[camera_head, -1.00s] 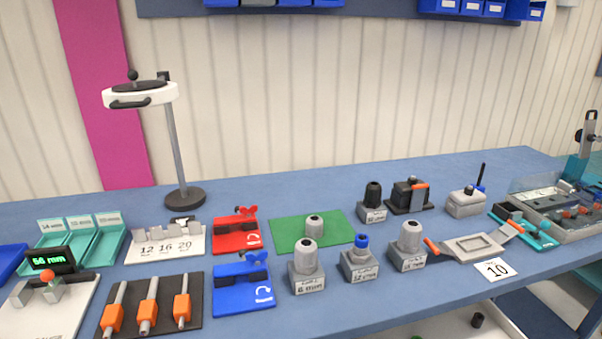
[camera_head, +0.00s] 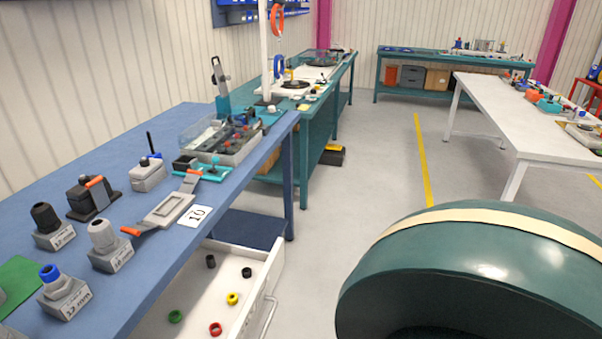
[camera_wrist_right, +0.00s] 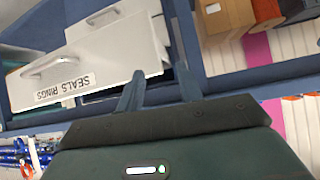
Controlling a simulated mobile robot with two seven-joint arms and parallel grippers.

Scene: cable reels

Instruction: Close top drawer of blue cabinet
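In the head view a white drawer (camera_head: 254,299) stands open at the lower middle, pulled out from under the blue bench top (camera_head: 118,201). Several small coloured rings lie inside it. The right wrist view, which is upside down, shows a white drawer front (camera_wrist_right: 117,57) with a handle (camera_wrist_right: 70,62) and a "SEALS RINGS" label (camera_wrist_right: 62,88). A second handle (camera_wrist_right: 103,14) shows above it in that picture. My right gripper (camera_wrist_right: 160,84) has its two dark fingers apart with nothing between them, close to the drawer front. It is not identifiable in the head view. My left gripper is not in view.
Cable glands and small fixtures stand on the bench, with a clear tray (camera_head: 221,139) at its far end. A teal bench (camera_head: 318,101) stands behind it. A white table (camera_head: 535,125) stands at the right. Grey floor lies open between them.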

